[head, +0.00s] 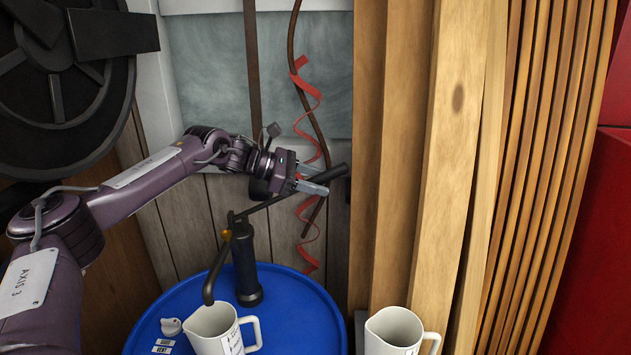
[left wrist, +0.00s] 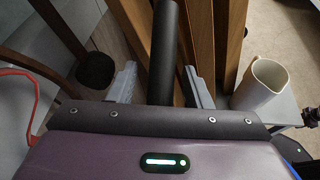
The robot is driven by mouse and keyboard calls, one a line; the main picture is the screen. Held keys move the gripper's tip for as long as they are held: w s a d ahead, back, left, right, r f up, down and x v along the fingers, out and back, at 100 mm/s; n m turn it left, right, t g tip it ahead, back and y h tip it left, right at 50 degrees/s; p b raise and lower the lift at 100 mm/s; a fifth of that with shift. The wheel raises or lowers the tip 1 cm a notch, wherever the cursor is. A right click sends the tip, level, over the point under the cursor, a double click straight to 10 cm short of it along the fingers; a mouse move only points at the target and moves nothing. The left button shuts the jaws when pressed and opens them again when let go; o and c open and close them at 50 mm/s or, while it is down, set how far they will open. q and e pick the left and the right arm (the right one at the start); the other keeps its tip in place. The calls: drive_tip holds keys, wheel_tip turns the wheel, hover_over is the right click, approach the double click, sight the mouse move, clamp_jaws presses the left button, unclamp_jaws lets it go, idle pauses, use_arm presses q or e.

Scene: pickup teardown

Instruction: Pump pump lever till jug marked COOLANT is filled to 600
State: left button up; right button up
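The pump (head: 244,262) stands dark and upright on a blue drum, its spout curving down over a white jug (head: 212,333). That jug has a label and a scale on its side; I cannot read the label or see the fill level. The pump lever (head: 338,173) slants up to the right. My left gripper (head: 312,181) is at the lever's outer part. In the left wrist view the lever (left wrist: 162,45) runs between the two spread fingers (left wrist: 162,88), with gaps on both sides. My right gripper is not in view.
A second white jug (head: 393,331) stands right of the drum (head: 305,318); a white jug also shows in the left wrist view (left wrist: 261,84). Wooden boards (head: 430,150) rise close right of the lever. A red ribbon (head: 309,115) hangs behind the gripper. Small tags lie on the drum.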

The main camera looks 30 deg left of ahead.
use_arm(q)
drive_tip(key=shift+s+a, duration=0.15)
drive_tip(key=shift+a, duration=0.1)
drive_tip(key=b+v, duration=0.2)
drive_tip(key=v, duration=0.5)
drive_tip(key=shift+r, duration=0.15)
drive_tip(key=shift+s, duration=0.1)
